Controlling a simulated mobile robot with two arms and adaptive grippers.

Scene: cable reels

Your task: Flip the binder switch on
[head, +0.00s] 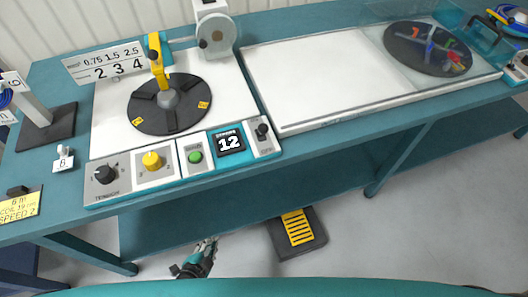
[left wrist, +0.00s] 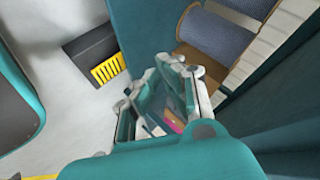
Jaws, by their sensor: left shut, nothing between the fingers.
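A black toggle switch (head: 262,131) stands up on a small white plate at the right end of the front control panel. Small lettering by it seems to read OFF. Another dark knob or switch (head: 524,60) shows on a white block at the far right edge; I cannot tell which one is the binder switch. My left gripper (head: 207,246) is below and in front of the table, near the floor, well apart from the switches. Its fingers are shut and empty. It also fills the middle of the left wrist view (left wrist: 182,64). My right gripper is not in view.
A black turntable (head: 150,117) is behind. A yellow-black pedal (head: 298,228) lies on the floor. A white board (head: 315,75) is empty.

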